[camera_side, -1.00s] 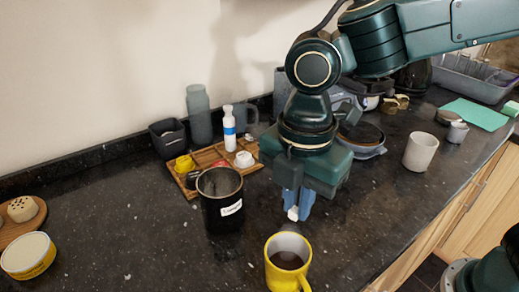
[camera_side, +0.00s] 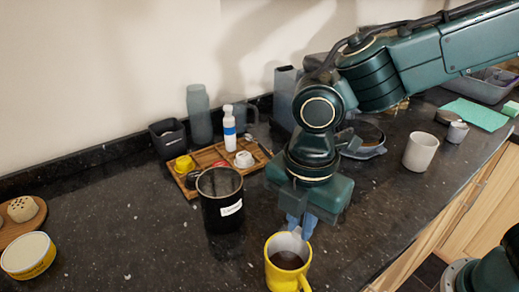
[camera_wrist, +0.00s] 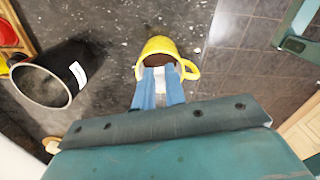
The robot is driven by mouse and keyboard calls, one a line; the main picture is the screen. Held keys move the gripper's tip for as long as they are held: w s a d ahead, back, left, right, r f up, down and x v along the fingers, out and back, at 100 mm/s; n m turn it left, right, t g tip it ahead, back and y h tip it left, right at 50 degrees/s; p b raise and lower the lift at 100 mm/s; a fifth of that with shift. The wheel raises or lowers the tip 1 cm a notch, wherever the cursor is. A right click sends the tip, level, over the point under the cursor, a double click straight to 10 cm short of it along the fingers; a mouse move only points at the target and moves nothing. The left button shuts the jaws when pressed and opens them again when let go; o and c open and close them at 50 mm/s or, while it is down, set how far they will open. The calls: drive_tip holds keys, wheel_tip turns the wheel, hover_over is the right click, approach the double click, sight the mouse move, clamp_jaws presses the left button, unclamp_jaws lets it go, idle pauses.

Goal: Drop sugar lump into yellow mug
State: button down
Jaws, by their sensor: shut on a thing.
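The yellow mug (camera_side: 272,269) stands upright on the dark counter with brown liquid inside. It also shows in the wrist view (camera_wrist: 158,46), just beyond my fingertips. My gripper (camera_side: 300,226) is shut on the white sugar lump, with its blue fingers pointing down at the mug's back rim. The sugar lump (camera_wrist: 164,71) shows as a small pale patch between the fingertips in the wrist view. In the side view it is hard to make out. I cannot tell whether the fingertips are over the mug's opening or just behind its rim.
A black labelled canister (camera_side: 222,212) stands left of my gripper, close to the mug. Behind it a wooden tray (camera_side: 205,160) holds a white bottle (camera_side: 229,128) and small items. A pale cup (camera_side: 420,151) stands at the right.

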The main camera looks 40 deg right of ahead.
drive_tip(key=shift+f, duration=1.15)
drive_tip(key=c, duration=1.4)
unclamp_jaws()
drive_tip(key=shift+o, duration=0.2)
wheel_tip(320, 180, up, 14)
drive_tip(key=shift+f, duration=0.1)
